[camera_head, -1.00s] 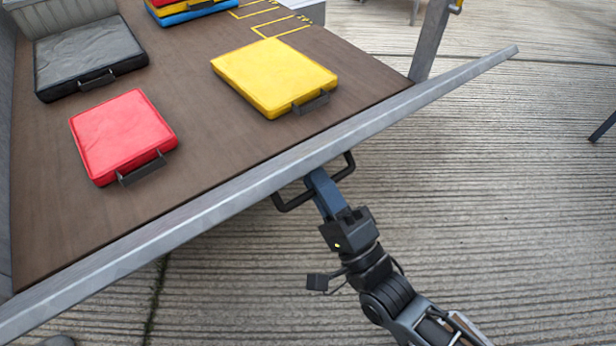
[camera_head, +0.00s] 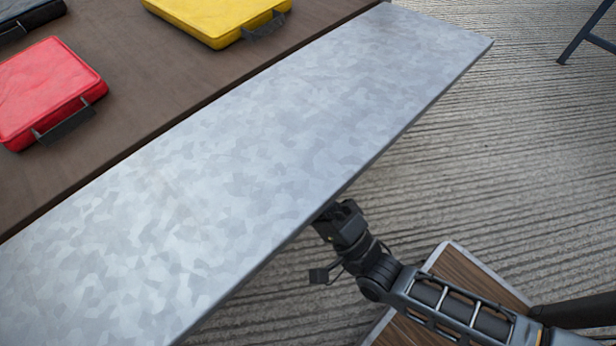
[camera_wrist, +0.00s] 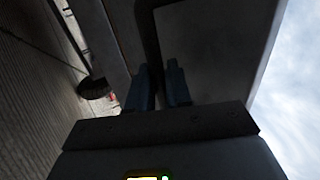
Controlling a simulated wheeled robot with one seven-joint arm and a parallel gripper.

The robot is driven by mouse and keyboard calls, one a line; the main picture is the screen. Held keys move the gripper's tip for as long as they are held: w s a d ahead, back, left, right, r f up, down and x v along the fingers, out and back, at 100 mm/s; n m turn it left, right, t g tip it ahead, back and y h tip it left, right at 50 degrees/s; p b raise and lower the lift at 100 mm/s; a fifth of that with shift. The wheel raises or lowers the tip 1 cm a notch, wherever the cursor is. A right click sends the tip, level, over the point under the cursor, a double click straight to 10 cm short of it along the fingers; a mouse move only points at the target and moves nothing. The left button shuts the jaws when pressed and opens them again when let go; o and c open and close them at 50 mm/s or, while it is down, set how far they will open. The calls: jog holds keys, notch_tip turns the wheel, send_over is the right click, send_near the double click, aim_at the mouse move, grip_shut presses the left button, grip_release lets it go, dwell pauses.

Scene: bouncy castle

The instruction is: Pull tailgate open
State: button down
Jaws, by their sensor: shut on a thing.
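The galvanized grey tailgate (camera_head: 250,150) is swung down and outward from the truck bed, showing its broad, mottled inner face. It slopes from the bed edge toward my arm. My gripper (camera_wrist: 159,78) is under the tailgate's outer edge, shut on a dark handle (camera_wrist: 147,30) on the outer side. In the head view the fingers and handle are hidden behind the tailgate; only the gripper body (camera_head: 342,228) shows below its edge. In the wrist view the tailgate's dark outer face (camera_wrist: 215,50) is close above the fingers.
On the brown bed (camera_head: 130,100) lie a red pad (camera_head: 48,88), a yellow pad (camera_head: 215,15) and a black pad (camera_head: 28,14), partly cut off. A dark stand leg (camera_head: 580,35) is at the top right. Ribbed concrete (camera_head: 490,150) to the right is clear.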

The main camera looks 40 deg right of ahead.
jog(key=shift+w+f, duration=0.1)
jog(key=shift+f, duration=0.5)
jog(key=c, duration=1.2)
grip_release()
jog(key=v, duration=0.8)
jog(key=shift+p, duration=0.4)
jog(key=shift+w, duration=0.1)
